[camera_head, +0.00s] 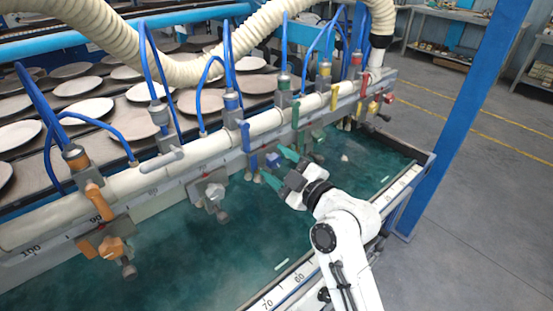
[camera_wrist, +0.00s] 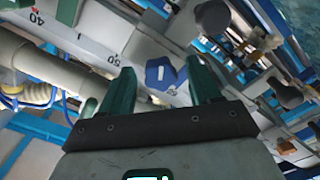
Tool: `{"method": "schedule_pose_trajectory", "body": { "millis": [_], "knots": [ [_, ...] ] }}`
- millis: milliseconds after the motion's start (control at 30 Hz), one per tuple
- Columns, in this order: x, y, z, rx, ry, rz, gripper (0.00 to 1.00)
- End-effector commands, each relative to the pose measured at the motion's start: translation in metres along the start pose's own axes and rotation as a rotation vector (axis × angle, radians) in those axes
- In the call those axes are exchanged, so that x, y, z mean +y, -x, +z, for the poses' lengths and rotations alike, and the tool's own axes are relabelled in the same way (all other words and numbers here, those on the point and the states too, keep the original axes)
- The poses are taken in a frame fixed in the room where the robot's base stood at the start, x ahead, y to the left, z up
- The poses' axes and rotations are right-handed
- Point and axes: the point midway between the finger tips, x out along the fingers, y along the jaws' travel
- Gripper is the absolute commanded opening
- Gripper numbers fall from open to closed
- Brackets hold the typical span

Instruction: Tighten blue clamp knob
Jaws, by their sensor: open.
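The blue clamp knob (camera_head: 272,160) sits on the front of the white rail, below the blue-banded valve. In the wrist view the blue knob (camera_wrist: 160,72) shows between the two green fingers, with a pale slot mark on its face. My gripper (camera_head: 277,168) has its fingers spread, one on each side of the knob, in front of the rail; it also shows in the wrist view (camera_wrist: 163,88). The fingertips look close to the knob. I cannot tell whether they touch it. Nothing is held.
Along the rail are an orange clamp (camera_head: 112,247), a grey clamp (camera_head: 213,195), a green clamp (camera_head: 303,140), a yellow one (camera_head: 335,95) and a red one (camera_head: 362,85). Blue hoses loop above. Plates lie behind. A blue post (camera_head: 460,115) stands right.

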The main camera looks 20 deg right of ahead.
Motion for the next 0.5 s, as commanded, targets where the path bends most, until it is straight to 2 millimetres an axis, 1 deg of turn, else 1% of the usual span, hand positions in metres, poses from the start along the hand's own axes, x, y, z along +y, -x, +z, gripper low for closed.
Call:
{"method": "schedule_pose_trajectory", "body": {
  "millis": [100, 400, 500],
  "knots": [
    [0.0, -0.0071, -0.0007, 0.001, 0.0, 0.0, 0.63],
    [-0.0005, -0.0084, -0.0002, 0.0, 0.0, 0.0, 0.63],
    [-0.0004, -0.0083, -0.0002, 0.0, 0.0, -0.001, 0.53]
  ]
}}
